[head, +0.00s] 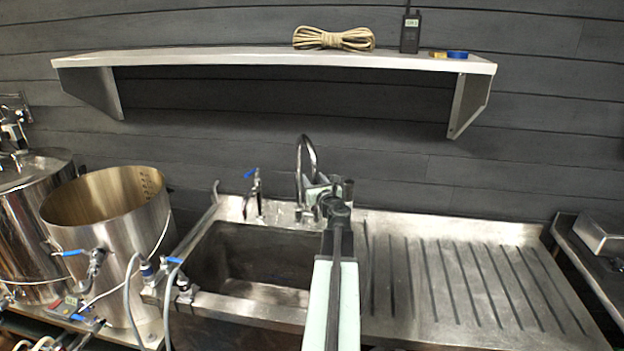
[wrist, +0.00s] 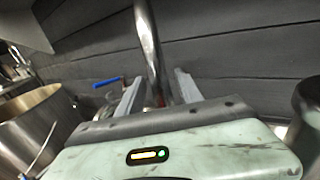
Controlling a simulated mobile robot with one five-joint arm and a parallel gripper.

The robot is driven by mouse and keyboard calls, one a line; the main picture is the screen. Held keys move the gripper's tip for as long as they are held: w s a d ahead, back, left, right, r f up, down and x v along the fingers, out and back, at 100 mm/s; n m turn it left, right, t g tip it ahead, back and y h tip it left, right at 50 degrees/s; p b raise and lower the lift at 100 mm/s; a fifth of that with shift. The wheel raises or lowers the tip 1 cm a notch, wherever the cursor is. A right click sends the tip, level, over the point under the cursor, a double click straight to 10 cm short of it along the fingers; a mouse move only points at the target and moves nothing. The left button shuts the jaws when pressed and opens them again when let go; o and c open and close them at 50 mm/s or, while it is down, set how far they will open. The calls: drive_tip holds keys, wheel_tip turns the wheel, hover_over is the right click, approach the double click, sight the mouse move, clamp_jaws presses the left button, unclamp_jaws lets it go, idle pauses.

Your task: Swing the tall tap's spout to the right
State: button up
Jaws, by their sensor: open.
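The tall tap (head: 299,158) stands at the back of the sink, with a shiny arched spout. Its lower part is hidden behind my gripper (head: 313,187) in the head view. In the wrist view, the tap's pipe (wrist: 147,40) rises between the two fingers of my gripper (wrist: 159,76). The fingers are open and spread on either side of the pipe. I cannot tell whether either finger touches it.
A smaller tap with a blue lever (head: 257,190) stands left of the tall tap. The sink basin (head: 230,262) lies below, with a ribbed drainboard (head: 470,280) clear at right. A shelf (head: 250,57) hangs above. A steel pot (head: 125,245) stands at left.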

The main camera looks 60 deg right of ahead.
drive_tip(key=v, duration=0.6)
drive_tip(key=shift+s+a, duration=0.1)
